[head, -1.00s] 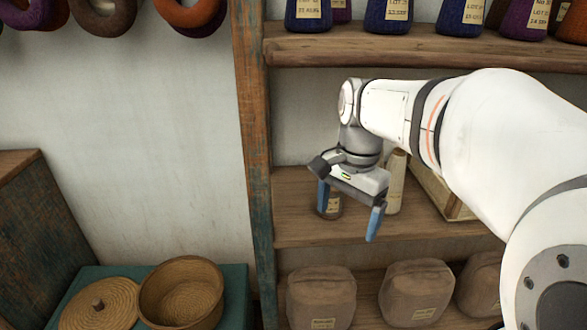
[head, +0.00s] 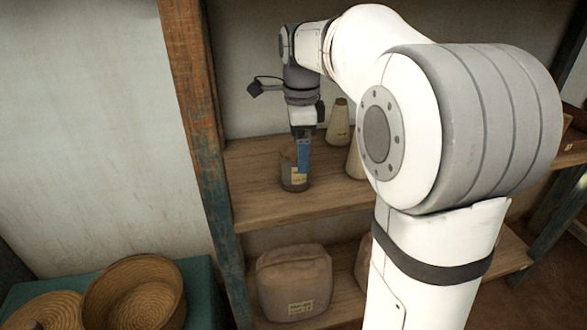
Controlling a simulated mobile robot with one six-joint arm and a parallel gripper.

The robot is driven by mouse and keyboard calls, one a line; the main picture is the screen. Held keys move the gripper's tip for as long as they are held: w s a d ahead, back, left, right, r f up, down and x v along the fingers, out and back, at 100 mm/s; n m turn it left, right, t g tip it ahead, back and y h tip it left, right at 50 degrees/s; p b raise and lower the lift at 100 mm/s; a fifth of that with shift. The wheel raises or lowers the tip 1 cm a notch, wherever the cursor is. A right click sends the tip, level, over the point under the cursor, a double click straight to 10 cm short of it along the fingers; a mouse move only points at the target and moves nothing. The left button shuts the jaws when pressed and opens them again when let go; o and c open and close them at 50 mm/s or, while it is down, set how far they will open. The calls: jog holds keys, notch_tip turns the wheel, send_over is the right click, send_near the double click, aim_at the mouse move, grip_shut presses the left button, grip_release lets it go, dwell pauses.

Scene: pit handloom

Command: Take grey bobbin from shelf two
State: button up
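A small dark grey bobbin-like object (head: 290,184) with a pale label stands upright on the middle shelf (head: 258,188), close to the left post. I take it for the grey bobbin. My gripper (head: 303,158) points down right at it and is seen edge-on. One blue finger shows in front of the object's upper part. The other finger is hidden, so I cannot tell whether the fingers are apart or touch the object.
Two cream cones (head: 338,124) stand to the right on the same shelf, one partly behind my arm. A brown cloth bundle (head: 294,283) sits on the shelf below. The left post (head: 198,120) is close by. A woven basket (head: 134,297) stands at lower left.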

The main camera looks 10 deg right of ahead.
aim_at(296, 167)
jog(key=f, duration=0.2)
jog(key=f+b, duration=0.1)
jog(key=f, duration=0.1)
jog(key=f+b, duration=0.1)
jog(key=f, duration=0.1)
jog(key=shift+w+a+f, duration=0.1)
jog(key=shift+w+a, duration=0.25)
jog(key=shift+w, duration=0.05)
jog(key=shift+c, duration=0.3)
jog(key=c, duration=1.1)
